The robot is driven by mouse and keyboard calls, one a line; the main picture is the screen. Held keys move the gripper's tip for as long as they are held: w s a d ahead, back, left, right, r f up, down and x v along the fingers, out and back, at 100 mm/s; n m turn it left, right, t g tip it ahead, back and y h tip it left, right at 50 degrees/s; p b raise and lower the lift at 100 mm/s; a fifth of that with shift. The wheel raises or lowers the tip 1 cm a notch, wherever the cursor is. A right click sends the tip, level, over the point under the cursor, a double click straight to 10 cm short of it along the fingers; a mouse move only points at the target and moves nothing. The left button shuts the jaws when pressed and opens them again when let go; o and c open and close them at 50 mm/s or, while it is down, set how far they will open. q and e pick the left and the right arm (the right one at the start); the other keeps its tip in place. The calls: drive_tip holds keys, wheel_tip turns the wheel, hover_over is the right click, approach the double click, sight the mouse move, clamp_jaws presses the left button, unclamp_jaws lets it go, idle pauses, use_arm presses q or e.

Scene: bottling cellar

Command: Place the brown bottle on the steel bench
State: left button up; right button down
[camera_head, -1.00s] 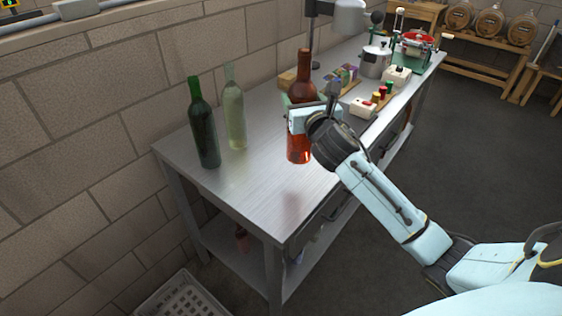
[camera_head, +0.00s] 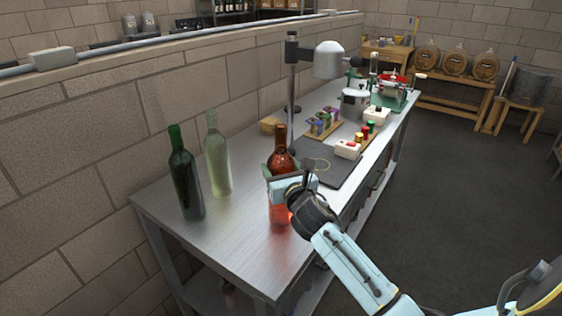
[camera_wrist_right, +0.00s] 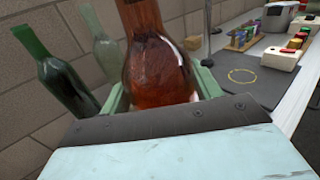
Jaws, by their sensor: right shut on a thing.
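The brown bottle (camera_head: 281,160) is upright at the near part of the steel bench (camera_head: 240,258). My right gripper (camera_head: 279,188) is shut around its body, and it also shows close up in the right wrist view (camera_wrist_right: 160,60). The bottle's lower part shows orange-red below the gripper. Its base seems at or very near the bench top; I cannot tell whether it touches. A dark green bottle (camera_head: 186,180) and a pale clear-green bottle (camera_head: 217,155) stand on the bench to the left, apart from it. My left gripper is not in view.
A dark mat (camera_head: 335,172) with a yellow ring lies just behind the brown bottle. Beyond are a lamp-like stand (camera_head: 291,80), a tray of small coloured packs (camera_head: 322,122) and a white box (camera_head: 347,149). The bench's near left top is clear. A block wall runs along the left.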

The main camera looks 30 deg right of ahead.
drive_tip(key=shift+w+f, duration=0.1)
drive_tip(key=shift+f, duration=0.35)
drive_tip(key=shift+c, duration=1.6)
unclamp_jaws()
drive_tip(key=shift+f, duration=0.2)
drive_tip(key=shift+s+a+r, duration=0.1)
drive_tip(key=shift+s, duration=0.15)
drive_tip(key=v, duration=1.1)
drive_tip(key=shift+s, duration=0.35)
